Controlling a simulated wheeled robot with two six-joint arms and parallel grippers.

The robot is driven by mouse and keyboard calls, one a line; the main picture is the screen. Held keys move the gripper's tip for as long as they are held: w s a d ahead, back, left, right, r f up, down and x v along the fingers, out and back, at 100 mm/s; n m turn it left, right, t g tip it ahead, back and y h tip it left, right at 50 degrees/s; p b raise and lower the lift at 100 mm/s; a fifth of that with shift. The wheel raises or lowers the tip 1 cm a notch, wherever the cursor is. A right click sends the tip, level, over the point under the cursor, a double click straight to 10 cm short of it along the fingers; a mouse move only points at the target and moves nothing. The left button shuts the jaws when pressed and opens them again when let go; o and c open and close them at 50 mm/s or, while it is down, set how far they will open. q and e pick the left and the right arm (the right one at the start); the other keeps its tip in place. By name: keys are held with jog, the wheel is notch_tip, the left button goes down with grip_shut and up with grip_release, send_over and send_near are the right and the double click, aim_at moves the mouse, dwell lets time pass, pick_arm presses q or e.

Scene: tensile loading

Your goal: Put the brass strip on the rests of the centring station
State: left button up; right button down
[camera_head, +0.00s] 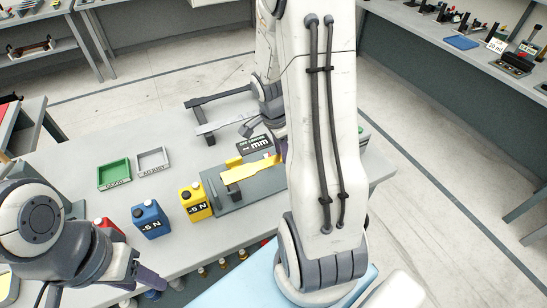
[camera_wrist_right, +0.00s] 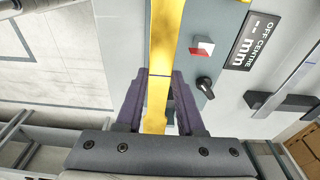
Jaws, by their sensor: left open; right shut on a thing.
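The brass strip (camera_head: 247,171) is a long flat yellow bar with a dark line across it. It lies over the grey centring station (camera_head: 236,205), close above or on it; I cannot tell whether it touches the rests. My right gripper (camera_wrist_right: 160,88) is shut on the strip, one finger on each side, in the right wrist view. In the head view my right arm partly hides this gripper and the strip's right end. The station's display (camera_head: 255,144) reads "OFF CENTRE -- mm". My left gripper (camera_head: 100,288) is open and empty at the lower left, partly cut off.
Blue (camera_head: 151,221), yellow (camera_head: 195,202) and red (camera_head: 108,227) "N" canisters stand left of the station. A green tray (camera_head: 114,174) and a grey tray (camera_head: 152,161) lie behind them. A dark rack with a silver bar (camera_head: 223,125) is at the back. A black knob (camera_wrist_right: 205,87) is beside the strip.

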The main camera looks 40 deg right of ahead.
jog(key=f, duration=0.1)
jog(key=w+f, duration=0.1)
jog(key=f, duration=0.1)
jog(key=w+a+f+p, duration=0.1)
jog(key=f, duration=0.1)
jog(key=shift+f, duration=0.2)
jog(key=shift+f, duration=0.15)
jog(key=c, duration=0.5)
grip_release()
